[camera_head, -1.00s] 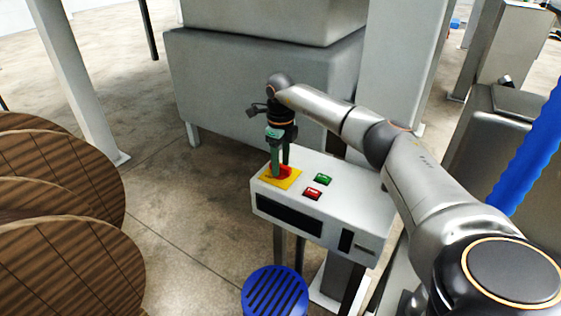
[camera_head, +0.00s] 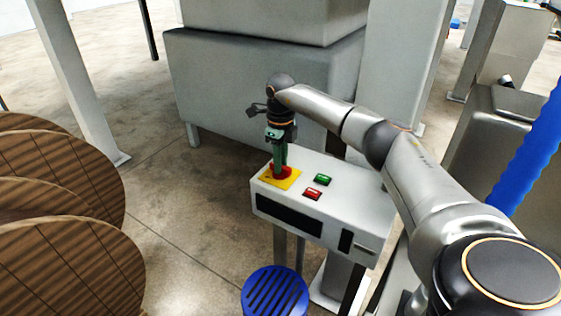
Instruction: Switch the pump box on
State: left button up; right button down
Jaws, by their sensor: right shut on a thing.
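The pump box (camera_head: 325,217) is a light grey control box on a stand. On its top left is a yellow plate (camera_head: 270,181) with a red rotary switch (camera_head: 287,172). A green button (camera_head: 323,180) and a red button (camera_head: 312,194) sit to the right of the switch. My right gripper (camera_head: 280,171) points down over the yellow plate, its green fingers shut on the red switch. The fingers hide part of the switch, so its exact setting is hard to tell. My left gripper is not in view.
Round wooden discs (camera_head: 75,265) stand at the left. A blue slatted round thing (camera_head: 275,293) is below the box at the front. A large grey cabinet (camera_head: 265,95) stands behind it. A blue ribbed hose (camera_head: 532,145) is at the right. The floor between discs and box is clear.

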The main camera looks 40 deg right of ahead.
jog(key=shift+r+m+p, duration=0.25)
jog(key=shift+m+p, duration=0.65)
jog(key=shift+p, duration=0.1)
jog(key=shift+m+p, duration=1.15)
jog(key=shift+m, duration=0.05)
jog(key=m+p, duration=0.2)
jog(key=m, duration=0.1)
jog(key=shift+m+p, duration=0.3)
jog(key=shift+p, duration=0.05)
jog(key=m+p, duration=0.2)
jog(key=m, duration=0.1)
jog(key=shift+m, duration=0.4)
jog(key=m+p, duration=0.2)
jog(key=m, duration=0.1)
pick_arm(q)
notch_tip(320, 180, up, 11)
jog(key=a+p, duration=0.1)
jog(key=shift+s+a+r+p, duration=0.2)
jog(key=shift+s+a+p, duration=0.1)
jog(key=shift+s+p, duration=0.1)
pick_arm(e)
jog(key=shift+w+f+m, duration=0.1)
jog(key=shift+m, duration=1.5)
jog(key=shift+d, duration=0.1)
jog(key=c, duration=0.8)
grip_release()
jog(key=shift+f, duration=0.1)
